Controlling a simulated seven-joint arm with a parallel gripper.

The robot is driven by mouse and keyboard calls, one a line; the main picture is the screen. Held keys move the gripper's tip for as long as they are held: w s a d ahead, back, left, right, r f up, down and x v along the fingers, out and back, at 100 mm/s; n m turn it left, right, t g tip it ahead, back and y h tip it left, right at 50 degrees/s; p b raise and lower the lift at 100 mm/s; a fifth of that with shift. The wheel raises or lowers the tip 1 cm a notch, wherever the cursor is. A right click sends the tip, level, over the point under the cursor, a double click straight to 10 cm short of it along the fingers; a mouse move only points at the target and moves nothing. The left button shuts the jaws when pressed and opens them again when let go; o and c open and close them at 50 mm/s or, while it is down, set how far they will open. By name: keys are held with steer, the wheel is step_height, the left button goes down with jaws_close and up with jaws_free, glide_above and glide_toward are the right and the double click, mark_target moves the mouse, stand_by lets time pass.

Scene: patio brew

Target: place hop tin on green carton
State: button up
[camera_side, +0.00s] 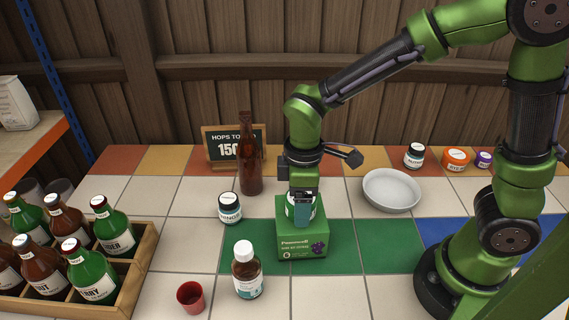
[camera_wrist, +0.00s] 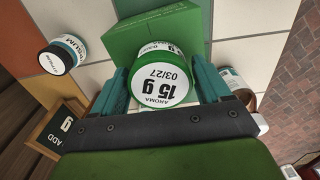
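The hop tin (camera_wrist: 165,75), with a green lid labelled "AROMA 15 g 03/27", sits between the two teal fingers of my gripper (camera_wrist: 161,82) in the wrist view. The fingers flank it closely on both sides, and my gripper appears shut on it. The green carton (camera_side: 303,243) stands on the green tiles in the side view. My gripper (camera_side: 302,208) points down over its top, with the tin (camera_side: 291,212) upright there, partly hidden by a finger. The carton (camera_wrist: 150,30) lies under the tin in the wrist view. I cannot tell whether tin and carton touch.
A dark jar (camera_side: 230,208) and a brown bottle (camera_side: 250,160) stand left of the carton, a white-capped bottle (camera_side: 247,272) and red cup (camera_side: 190,297) in front. A grey bowl (camera_side: 391,190) lies right. A bottle crate (camera_side: 140,262) is far left; a sign (camera_side: 222,150) stands behind.

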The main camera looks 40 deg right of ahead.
steer(key=shift+o, duration=1.1)
step_height(320, 180, up, 12)
steer(key=s+d+r+m+t+y, duration=0.2)
steer(key=s+d+m+t, duration=0.5)
steer(key=m, duration=0.6)
steer(key=shift+s+d+r, duration=0.2)
steer(key=shift+s+d, duration=0.05)
steer(key=shift+d, duration=0.95)
